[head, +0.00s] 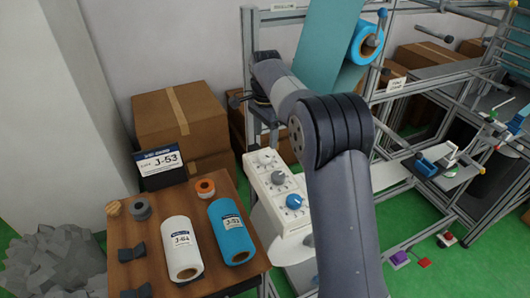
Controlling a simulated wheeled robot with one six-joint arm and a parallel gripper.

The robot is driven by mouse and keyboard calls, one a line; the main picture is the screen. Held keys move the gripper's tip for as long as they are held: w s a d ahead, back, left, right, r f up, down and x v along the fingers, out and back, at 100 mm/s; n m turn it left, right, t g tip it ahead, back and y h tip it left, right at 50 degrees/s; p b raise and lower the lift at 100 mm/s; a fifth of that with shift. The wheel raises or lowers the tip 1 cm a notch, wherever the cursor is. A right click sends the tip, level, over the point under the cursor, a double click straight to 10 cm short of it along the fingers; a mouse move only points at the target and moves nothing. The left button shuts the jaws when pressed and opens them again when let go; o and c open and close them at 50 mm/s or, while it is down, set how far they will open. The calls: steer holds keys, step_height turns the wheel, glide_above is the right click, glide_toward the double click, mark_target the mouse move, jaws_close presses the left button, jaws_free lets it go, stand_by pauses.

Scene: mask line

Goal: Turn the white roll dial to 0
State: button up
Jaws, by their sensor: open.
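A white control box (263,190) stands just right of the wooden table, with three dials in a row on its sloped face. The middle dial (278,178) has a pale, whitish knob and looks like the white roll dial. The nearest dial (294,201) has a blue knob. The farthest dial (264,156) is small and greyish. Marks and pointer settings are too small to read.
The wooden table (150,271) holds a white roll (181,248), a blue roll (231,232), small tape rolls and a J-53 sign (159,161). Cardboard boxes (181,118) stand behind. A metal frame (248,50) rises behind the box. My arm covers the area right of it.

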mark_target(265, 155)
step_height(265, 155, down, 8)
steer(key=shift+w+r+p, duration=0.1)
steer(key=shift+r+p, duration=0.05)
steer(key=shift+p, duration=0.35)
steer(key=shift+a, duration=0.1)
steer(key=shift+c, duration=0.2)
steer(key=c, duration=1)
steer(key=shift+o, duration=0.2)
